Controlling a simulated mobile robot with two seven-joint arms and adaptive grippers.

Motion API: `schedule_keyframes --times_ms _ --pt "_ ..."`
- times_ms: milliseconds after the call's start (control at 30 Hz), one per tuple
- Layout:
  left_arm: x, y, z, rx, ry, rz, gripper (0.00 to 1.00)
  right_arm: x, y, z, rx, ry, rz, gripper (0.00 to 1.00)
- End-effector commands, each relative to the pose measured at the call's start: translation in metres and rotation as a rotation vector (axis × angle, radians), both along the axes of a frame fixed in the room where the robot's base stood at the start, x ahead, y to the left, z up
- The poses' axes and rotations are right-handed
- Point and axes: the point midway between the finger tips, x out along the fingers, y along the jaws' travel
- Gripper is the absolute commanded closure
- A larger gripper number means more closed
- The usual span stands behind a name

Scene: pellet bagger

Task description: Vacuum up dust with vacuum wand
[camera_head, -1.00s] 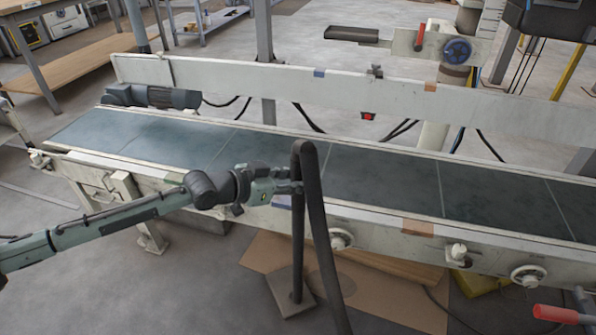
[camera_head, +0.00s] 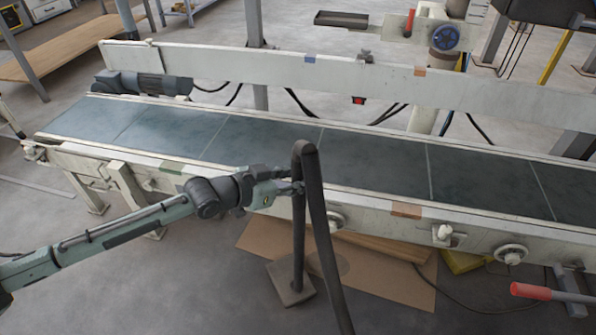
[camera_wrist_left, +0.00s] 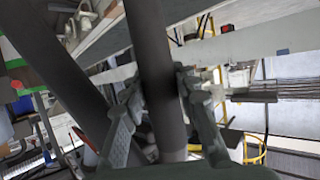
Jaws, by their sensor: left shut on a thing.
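The vacuum wand (camera_head: 299,235) is a dark upright tube with a flat square head (camera_head: 290,281) low near the floor, at the near left edge of a brown cardboard sheet (camera_head: 385,282). Its dark hose (camera_head: 318,220) bends over at the top and runs down toward me. My left gripper (camera_head: 294,189) is shut on the wand's upper part, beside the conveyor's near side. In the left wrist view the tube (camera_wrist_left: 160,85) passes between both fingers. I cannot clearly make out dust; a faint round mark shows on the cardboard. My right gripper is not in view.
The long conveyor (camera_head: 375,168) with a grey-green belt spans the view just behind the wand. Knobs (camera_head: 510,254) stick out from its near side. Grey floor (camera_head: 180,290) is open at the lower left.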

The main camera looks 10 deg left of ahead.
Motion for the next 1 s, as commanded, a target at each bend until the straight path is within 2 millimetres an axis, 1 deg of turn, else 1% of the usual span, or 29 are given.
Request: schedule_keyframes --times_ms 33,133,200,700,833,1000 --pt "-0.001 -0.002 0.005 -0.002 -0.006 0.000 1.00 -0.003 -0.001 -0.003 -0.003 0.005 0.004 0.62" --pt "-0.004 -0.004 0.005 -0.002 -0.006 0.001 1.00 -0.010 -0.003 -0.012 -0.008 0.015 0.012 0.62" --pt "-0.012 -0.012 0.004 -0.005 -0.004 -0.003 1.00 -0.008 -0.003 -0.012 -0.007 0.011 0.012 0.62" --pt "-0.054 -0.047 0.011 -0.005 -0.005 -0.001 1.00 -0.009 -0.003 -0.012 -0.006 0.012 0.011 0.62" --pt "-0.061 -0.052 0.012 -0.002 -0.006 0.000 1.00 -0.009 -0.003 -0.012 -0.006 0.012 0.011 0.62" --pt "-0.063 -0.054 0.013 0.000 -0.008 0.001 1.00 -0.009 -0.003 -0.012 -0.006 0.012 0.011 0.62"
